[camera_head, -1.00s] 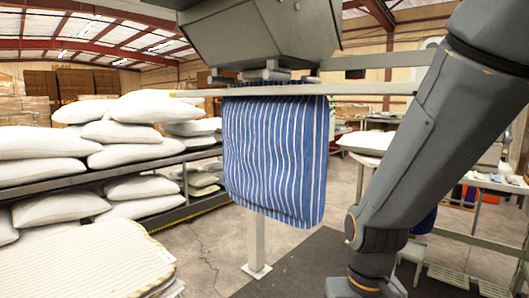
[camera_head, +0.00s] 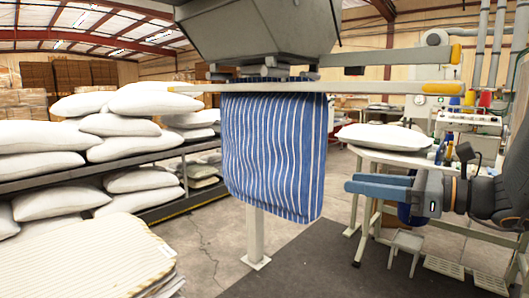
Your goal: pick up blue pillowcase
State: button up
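A blue pillowcase (camera_head: 275,155) with white stripes hangs upright below the grey machine head. Its top edge meets the pale horizontal bar, and its lower edge hangs free above the floor. My gripper (camera_head: 349,184) is at the right, pointing left toward the pillowcase. Its two blue-grey fingers look apart, with nothing between them. A clear gap in the picture separates the fingertips from the pillowcase's right edge. A dark blue item (camera_head: 410,214) shows partly behind and below my gripper; I cannot tell what it is.
The grey machine head (camera_head: 255,35) overhangs the pillowcase, with yellow-tipped bars (camera_head: 400,88) reaching right. A post (camera_head: 255,235) stands behind. White pillows (camera_head: 140,150) fill a rack at left. A table (camera_head: 380,158) with a white pillow (camera_head: 385,137) stands right, behind my gripper.

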jog(key=w+a+r+m+t+b, duration=0.1)
jog(key=w+a+r+b, duration=0.1)
jog(key=w+a, duration=0.4)
jog(key=shift+w+a+r+t+b, duration=0.35)
jog(key=shift+w+b, duration=0.2)
jog(key=shift+w, duration=1.4)
grip_shut()
dwell(0.8)
jog(key=shift+f, duration=0.15)
jog(key=shift+f+b, duration=0.65)
jog(key=shift+f, duration=0.35)
jog(key=shift+f+b, duration=1)
jog(key=shift+f, duration=0.55)
dwell(0.6)
